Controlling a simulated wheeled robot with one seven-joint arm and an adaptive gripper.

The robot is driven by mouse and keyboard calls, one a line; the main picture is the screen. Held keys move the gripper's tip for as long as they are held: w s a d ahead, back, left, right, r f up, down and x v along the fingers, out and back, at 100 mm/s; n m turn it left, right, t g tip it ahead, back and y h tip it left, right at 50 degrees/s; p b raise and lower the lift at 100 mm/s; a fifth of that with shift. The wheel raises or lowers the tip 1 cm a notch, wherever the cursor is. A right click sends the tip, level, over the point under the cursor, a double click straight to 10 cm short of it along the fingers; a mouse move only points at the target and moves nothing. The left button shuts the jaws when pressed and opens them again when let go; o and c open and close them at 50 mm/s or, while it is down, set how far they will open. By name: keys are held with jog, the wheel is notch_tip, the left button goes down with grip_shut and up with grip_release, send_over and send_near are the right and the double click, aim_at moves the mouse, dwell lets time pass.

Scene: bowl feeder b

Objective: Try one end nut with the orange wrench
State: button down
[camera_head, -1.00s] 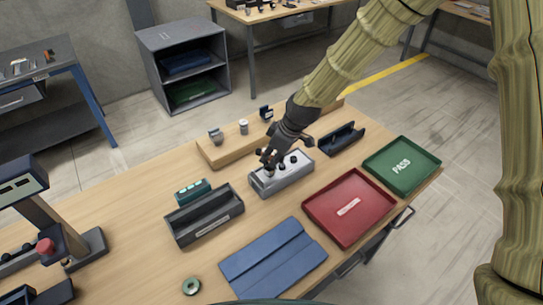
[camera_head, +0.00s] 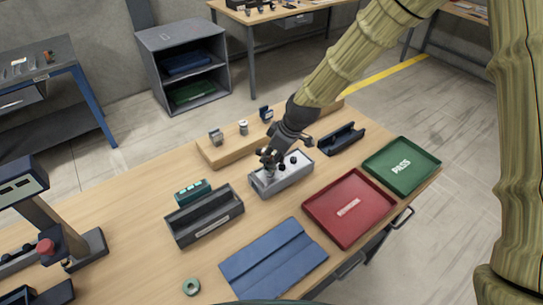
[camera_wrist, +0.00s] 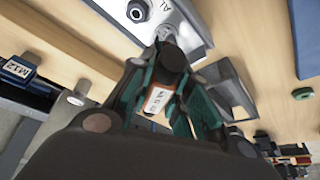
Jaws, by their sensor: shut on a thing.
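The grey metal block (camera_head: 290,182) stands mid-table with several dark round nuts on top. My gripper (camera_head: 268,157) is over its left end. In the wrist view my gripper (camera_wrist: 167,72) has its green-padded fingers closed around the orange wrench (camera_wrist: 157,101), which shows a white label with orange edges. The wrench's dark round head points at the block (camera_wrist: 190,28), over its end. One nut (camera_wrist: 137,11) shows clear of the wrench. The nut under the head is hidden, so I cannot tell whether the wrench is seated on it.
A wooden rack (camera_head: 215,153) stands behind the block, with small holders on it. A dark grey tray (camera_head: 205,220) is at left, a dark cradle (camera_head: 341,139) at right. The red tray (camera_head: 350,210), green PASS tray (camera_head: 402,165) and blue mat (camera_head: 273,262) lie around the block.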

jog(key=shift+f+b, duration=0.4)
jog(key=shift+f, duration=0.45)
dwell(0.7)
dwell(0.4)
jog(key=shift+m+t, duration=0.4)
jog(key=shift+m, duration=0.8)
jog(key=shift+n, duration=0.7)
jog(key=shift+r, duration=0.15)
jog(key=shift+r+p, duration=1.7)
jog(key=shift+r, duration=0.7)
